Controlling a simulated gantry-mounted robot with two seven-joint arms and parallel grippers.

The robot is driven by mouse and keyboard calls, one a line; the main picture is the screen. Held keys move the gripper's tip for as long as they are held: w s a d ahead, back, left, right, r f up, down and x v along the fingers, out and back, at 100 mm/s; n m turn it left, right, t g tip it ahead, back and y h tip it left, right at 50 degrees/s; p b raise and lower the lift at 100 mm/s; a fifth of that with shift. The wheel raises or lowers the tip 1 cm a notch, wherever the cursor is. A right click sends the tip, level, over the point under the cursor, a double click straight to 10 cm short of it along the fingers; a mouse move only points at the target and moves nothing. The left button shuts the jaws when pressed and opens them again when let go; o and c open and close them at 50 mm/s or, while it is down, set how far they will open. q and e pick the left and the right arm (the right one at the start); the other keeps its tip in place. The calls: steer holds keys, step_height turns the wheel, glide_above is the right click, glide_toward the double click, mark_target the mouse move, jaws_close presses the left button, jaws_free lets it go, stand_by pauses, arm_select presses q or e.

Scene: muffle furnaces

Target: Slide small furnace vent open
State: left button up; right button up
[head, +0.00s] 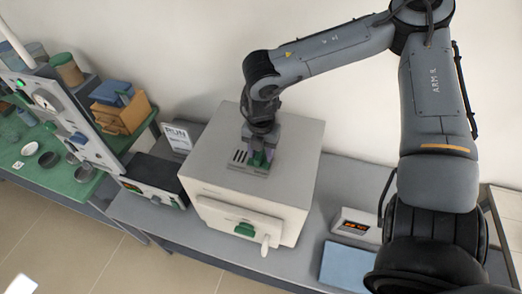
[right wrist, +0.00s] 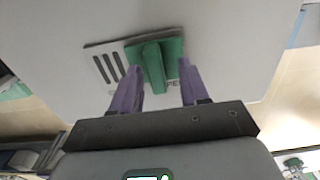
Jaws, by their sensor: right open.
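The small furnace (head: 240,210) is a light grey box on the grey bench. Its vent plate lies on top, with dark slots (right wrist: 106,68) and a green slider (right wrist: 152,64) with a raised tab. In the right wrist view the slots show to the left of the green slider. My right gripper (head: 260,158) is over the top of the furnace at the vent. Its two purple fingers (right wrist: 155,88) are open, one on each side of the green tab, with a gap on the right side. My left gripper is not in view.
The furnace front has a green part and a white handle (head: 265,245). A display box (head: 355,226) and a blue pad (head: 343,266) are on the bench at right. A RUN sign (head: 177,138) stands behind left. A green table (head: 70,185) with dishes is at far left.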

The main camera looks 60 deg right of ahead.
mark_target(261, 154)
steer(key=shift+r, duration=0.1)
step_height(261, 154, up, 11)
steer(key=shift+f, duration=0.2)
stand_by(0.4)
stand_by(0.4)
